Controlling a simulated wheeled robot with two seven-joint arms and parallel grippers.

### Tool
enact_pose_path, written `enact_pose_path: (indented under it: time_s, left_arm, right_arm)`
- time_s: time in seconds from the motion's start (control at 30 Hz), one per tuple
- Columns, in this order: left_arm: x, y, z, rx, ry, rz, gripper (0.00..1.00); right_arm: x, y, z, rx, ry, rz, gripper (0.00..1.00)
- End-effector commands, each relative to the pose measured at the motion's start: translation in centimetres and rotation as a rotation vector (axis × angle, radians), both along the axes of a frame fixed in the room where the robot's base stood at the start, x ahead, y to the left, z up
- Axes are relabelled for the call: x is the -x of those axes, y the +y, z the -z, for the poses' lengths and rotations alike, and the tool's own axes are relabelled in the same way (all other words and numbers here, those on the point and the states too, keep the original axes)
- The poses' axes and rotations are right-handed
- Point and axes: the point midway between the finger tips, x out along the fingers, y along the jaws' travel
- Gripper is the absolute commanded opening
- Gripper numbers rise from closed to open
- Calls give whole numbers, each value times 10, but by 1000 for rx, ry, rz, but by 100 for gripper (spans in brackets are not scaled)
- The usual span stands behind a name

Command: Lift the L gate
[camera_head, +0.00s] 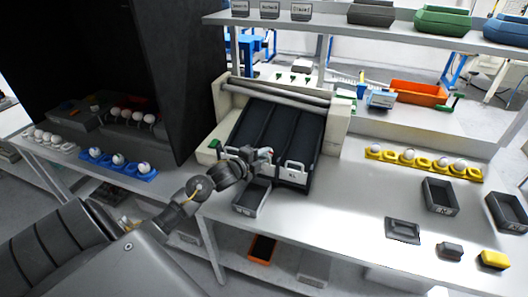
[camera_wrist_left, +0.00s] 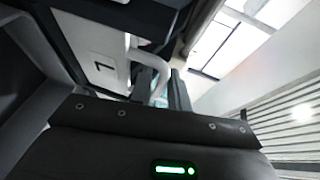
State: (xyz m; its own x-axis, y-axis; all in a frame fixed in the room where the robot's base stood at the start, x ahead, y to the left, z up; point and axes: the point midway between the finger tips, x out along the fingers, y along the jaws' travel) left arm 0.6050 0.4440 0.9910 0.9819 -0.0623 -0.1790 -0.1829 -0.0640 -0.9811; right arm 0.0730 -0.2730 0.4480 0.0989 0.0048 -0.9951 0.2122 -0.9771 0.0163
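The sorting machine has dark sloping lanes (camera_head: 278,130) with pale gates at their lower ends. My left gripper (camera_head: 263,156) is at the gates, left of the right-hand gate (camera_head: 296,171), and hides most of the gate at its own position. In the left wrist view a gate plate with an L-like mark (camera_wrist_left: 104,68) fills the upper left. Its white handle (camera_wrist_left: 150,58) reaches to my left gripper's fingers (camera_wrist_left: 163,88). I cannot tell whether the fingers are closed on it. My right gripper is not in view.
A dark tray (camera_head: 250,198) sits below the gates at the table's front edge. A yellow egg holder (camera_head: 437,166) and dark bins (camera_head: 440,196) stand on the right. A blue egg holder (camera_head: 107,164) lies left. The table's middle right is mostly clear.

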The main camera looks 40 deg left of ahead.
Motion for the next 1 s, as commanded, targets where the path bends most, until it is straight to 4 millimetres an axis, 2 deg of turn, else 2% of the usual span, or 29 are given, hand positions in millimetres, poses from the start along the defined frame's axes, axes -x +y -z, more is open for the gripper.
enact_pose_path:
  time_s: [0.13,0.4,0.43,0.57,0.87,1.0]
  left_arm:
    - [-9,-1,1,1,0,1,18]
    - [-10,-1,2,1,0,0,18]
    - [-10,-1,2,1,0,0,17]
    - [-10,-1,2,1,0,0,0]
    - [-10,-1,2,1,1,1,0]
    - [-22,-17,-10,3,-3,26,0]
  right_arm:
    - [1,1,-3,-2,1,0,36]
    - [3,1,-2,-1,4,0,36]
    - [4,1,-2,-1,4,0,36]
    - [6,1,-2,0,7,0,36]
    - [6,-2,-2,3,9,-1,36]
    - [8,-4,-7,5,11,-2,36]
